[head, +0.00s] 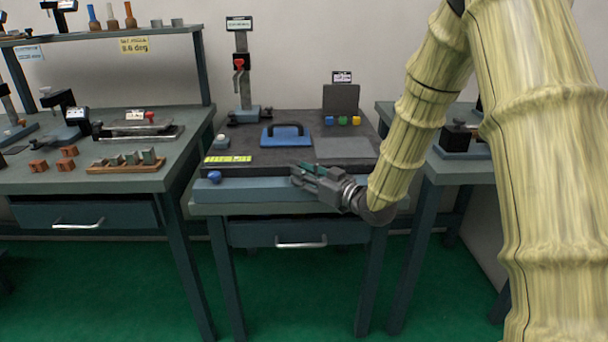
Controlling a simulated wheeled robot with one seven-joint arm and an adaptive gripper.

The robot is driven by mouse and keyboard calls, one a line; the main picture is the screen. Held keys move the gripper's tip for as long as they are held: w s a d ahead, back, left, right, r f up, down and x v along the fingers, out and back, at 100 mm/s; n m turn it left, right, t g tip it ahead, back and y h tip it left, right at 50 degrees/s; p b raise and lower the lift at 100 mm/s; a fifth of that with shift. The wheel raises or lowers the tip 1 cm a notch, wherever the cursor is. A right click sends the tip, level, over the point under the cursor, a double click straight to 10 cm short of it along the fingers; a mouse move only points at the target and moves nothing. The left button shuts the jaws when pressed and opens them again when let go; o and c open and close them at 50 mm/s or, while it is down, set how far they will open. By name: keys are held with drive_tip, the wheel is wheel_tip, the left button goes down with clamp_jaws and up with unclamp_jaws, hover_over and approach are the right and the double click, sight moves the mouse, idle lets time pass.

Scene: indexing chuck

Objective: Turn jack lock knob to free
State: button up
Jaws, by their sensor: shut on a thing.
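My gripper (298,175) is at the front edge of the middle bench, above the blue-grey front bar (250,190). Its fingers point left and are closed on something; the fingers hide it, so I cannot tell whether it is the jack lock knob. A round blue knob (214,177) sits at the left end of the front bar, apart from my gripper. A red knob-like part (239,63) is on the upright post (242,80) at the back. No readable label marks either one as the jack lock knob.
A yellow-green label (228,159) lies front left. Benches stand on both sides.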

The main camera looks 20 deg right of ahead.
drive_tip(key=o, duration=0.7)
drive_tip(key=shift+r, duration=0.1)
drive_tip(key=shift+d, duration=0.1)
drive_tip(key=v, duration=1.2)
